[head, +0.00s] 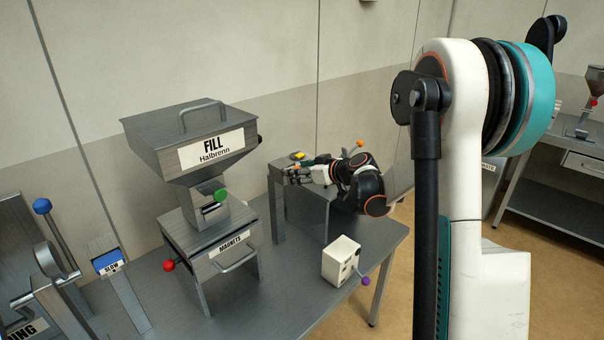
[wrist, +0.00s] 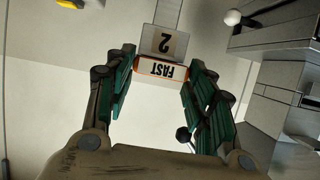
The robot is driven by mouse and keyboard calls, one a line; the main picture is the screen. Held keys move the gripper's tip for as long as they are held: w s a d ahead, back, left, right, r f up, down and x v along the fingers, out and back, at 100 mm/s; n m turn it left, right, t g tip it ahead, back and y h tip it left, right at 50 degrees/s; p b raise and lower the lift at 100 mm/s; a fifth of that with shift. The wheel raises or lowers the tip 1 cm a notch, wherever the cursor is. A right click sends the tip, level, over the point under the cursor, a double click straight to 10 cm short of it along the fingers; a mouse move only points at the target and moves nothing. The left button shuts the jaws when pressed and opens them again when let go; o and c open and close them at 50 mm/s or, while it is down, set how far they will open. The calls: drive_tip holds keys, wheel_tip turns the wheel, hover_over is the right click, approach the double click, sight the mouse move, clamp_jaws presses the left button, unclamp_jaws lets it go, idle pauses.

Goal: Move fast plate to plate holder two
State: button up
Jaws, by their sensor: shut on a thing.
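The fast plate (wrist: 161,70) shows in the wrist view as a small white label reading FAST with orange edges, upside down in the picture. My gripper (wrist: 160,62) has its green fingers on either side of it and is shut on it. Just beyond the plate is a grey holder with the number 2 (wrist: 163,42), plate holder two; I cannot tell whether plate and holder touch. In the head view my gripper (head: 291,173) is over the raised grey stand at the back of the table. The plate is too small to make out there.
A white box with a purple knob (head: 342,260) sits at the front right. A blue SLOW plate (head: 108,262) is at left.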

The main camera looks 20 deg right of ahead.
drive_tip(key=shift+w+a, duration=0.1)
drive_tip(key=shift+w, duration=0.3)
drive_tip(key=o, duration=1.5)
drive_tip(key=v, duration=1.2)
drive_tip(key=shift+a, duration=0.1)
